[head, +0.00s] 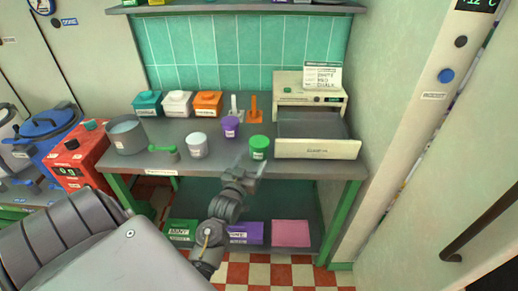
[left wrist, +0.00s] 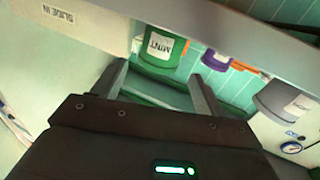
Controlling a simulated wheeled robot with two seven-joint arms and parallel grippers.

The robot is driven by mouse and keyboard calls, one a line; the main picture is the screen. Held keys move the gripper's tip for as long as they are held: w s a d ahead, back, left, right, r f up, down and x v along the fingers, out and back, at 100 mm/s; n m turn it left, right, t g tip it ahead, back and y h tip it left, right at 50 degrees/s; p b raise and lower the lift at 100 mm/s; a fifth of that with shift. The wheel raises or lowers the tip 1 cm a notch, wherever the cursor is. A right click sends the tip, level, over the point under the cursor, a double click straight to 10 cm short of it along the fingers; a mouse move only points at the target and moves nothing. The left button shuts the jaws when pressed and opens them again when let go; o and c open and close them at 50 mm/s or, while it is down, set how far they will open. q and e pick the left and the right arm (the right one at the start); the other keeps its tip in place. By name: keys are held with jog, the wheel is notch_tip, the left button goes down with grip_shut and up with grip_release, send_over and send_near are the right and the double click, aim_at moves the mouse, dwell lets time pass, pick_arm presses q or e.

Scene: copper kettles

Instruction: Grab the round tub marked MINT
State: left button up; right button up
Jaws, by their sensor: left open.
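The round green tub marked MINT (left wrist: 160,46) shows in the left wrist view, just beyond my left gripper's fingertips. In the head view, the green tub (head: 259,148) stands upright near the worktop's front edge, left of the open drawer. Its label is too small to read there. My left gripper (head: 254,168) is just in front of and below it in the head view. In the left wrist view, the gripper (left wrist: 160,72) is open, its fingers spread with nothing held between them. Whether a fingertip touches the tub cannot be told. My right gripper is not in view.
A purple tub (head: 230,127) and a white tub (head: 197,145) stand left of the green one. The open drawer (head: 318,149) juts out close on its right. A grey pot (head: 127,134) stands at the worktop's left end. Coloured boxes line the back.

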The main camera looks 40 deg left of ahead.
aim_at(256, 153)
pick_arm(q)
jog(key=p+x, duration=0.1)
jog(key=x, duration=0.4)
jog(key=shift+w+a, duration=0.15)
jog(key=shift+w, duration=0.3)
jog(key=p+x, duration=0.1)
jog(key=x, duration=0.4)
jog(key=shift+a+f, duration=0.1)
jog(key=shift+c, duration=0.3)
jog(key=c, duration=0.6)
jog(key=shift+c, duration=0.2)
